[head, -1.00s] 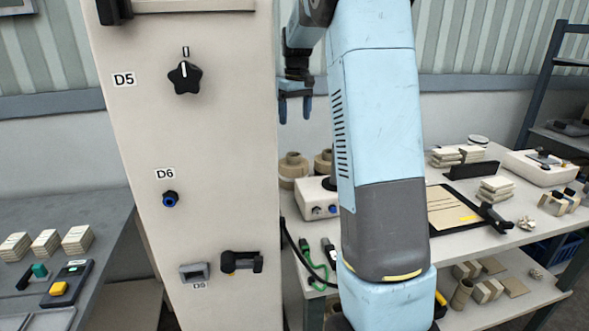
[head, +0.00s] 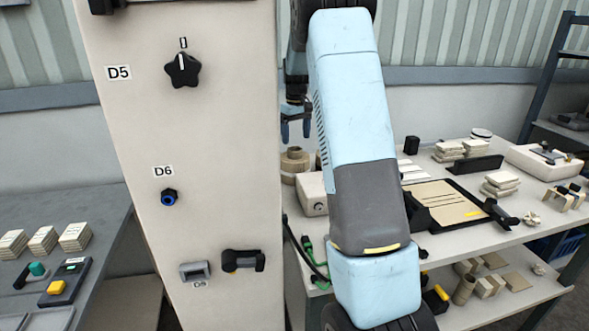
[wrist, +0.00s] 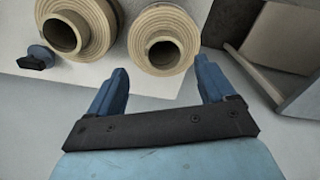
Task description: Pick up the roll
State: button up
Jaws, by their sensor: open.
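Two tan kraft rolls with hollow cores show in the wrist view, a left roll (wrist: 92,28) and a right roll (wrist: 164,18). I cannot tell which one the task means. My gripper (head: 295,132) is open and empty, just above the visible roll in the head view. In the wrist view, my blue fingertips (wrist: 161,70) are spread on either side of the right roll's lower edge in the picture; I see no contact.
A tall beige panel (head: 185,130) with knobs stands left of my gripper. A white box (head: 311,193) sits in front of the rolls. The bench (head: 440,232) at right carries a black-edged board (head: 462,190) and stacked pads (head: 500,184).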

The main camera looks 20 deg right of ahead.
aim_at(295, 148)
jog(key=shift+a+f, duration=0.15)
jog(key=shift+f, duration=1.2)
jog(key=shift+a+f, duration=0.15)
jog(key=shift+f, duration=1.2)
jog(key=shift+c, duration=0.5)
jog(key=c, duration=1)
